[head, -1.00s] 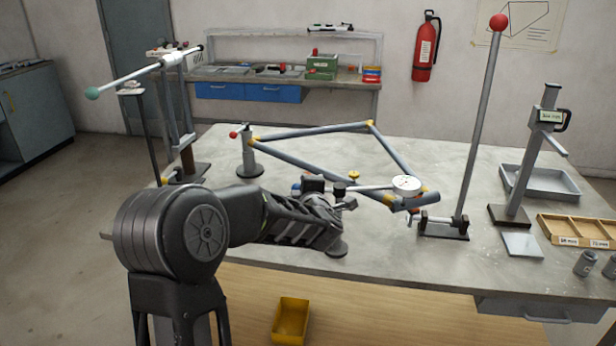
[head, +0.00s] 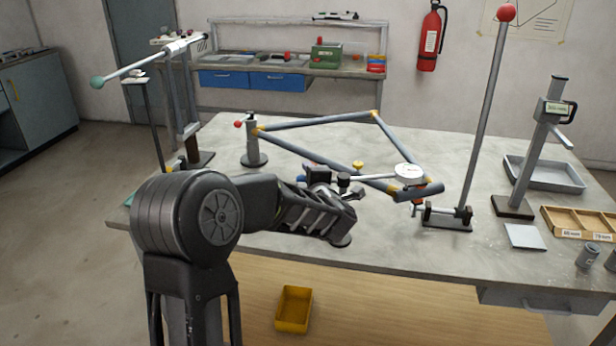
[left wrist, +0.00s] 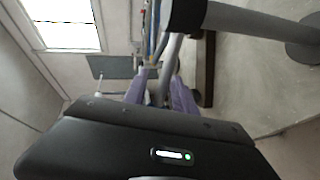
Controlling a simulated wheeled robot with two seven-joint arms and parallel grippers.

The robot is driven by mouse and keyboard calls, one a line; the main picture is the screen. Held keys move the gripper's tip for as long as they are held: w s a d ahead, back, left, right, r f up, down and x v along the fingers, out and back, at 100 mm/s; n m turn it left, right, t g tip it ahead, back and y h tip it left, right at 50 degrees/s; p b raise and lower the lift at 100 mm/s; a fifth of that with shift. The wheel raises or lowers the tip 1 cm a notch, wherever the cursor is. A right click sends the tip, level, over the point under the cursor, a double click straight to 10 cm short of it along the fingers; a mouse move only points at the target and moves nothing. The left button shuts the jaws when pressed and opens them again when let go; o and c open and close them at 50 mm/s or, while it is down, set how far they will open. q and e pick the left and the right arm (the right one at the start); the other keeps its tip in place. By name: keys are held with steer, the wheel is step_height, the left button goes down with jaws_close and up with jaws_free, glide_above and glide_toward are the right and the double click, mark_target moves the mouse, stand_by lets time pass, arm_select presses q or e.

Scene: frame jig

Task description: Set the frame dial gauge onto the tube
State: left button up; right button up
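The dial gauge shows in the head view as a white round dial (head: 410,171) on a thin pale rod reaching left toward my left wrist. The dial appears just above the thick grey end tube (head: 418,192) of the bicycle frame; I cannot tell whether they touch. The frame (head: 310,149) lies across stands on the bench. My left gripper (head: 331,183) is at the left end of the gauge rod, partly hidden by my forearm. Its fingertips do not show clearly, so its grip on the gauge is uncertain. My right gripper is not in view.
A tall post with a red ball (head: 507,12) rises just right of the frame end. A height gauge (head: 540,140), a grey tray (head: 563,180) and a wooden box (head: 573,230) stand at right. A round-footed stand (head: 254,158) supports the frame's far left end. The bench front is mostly clear.

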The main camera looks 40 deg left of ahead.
arm_select(q)
steer(key=shift+d, duration=0.2)
steer(key=b+v, duration=0.1)
steer(key=v, duration=0.6)
steer(key=shift+s, duration=0.2)
steer(key=shift+d, duration=0.2)
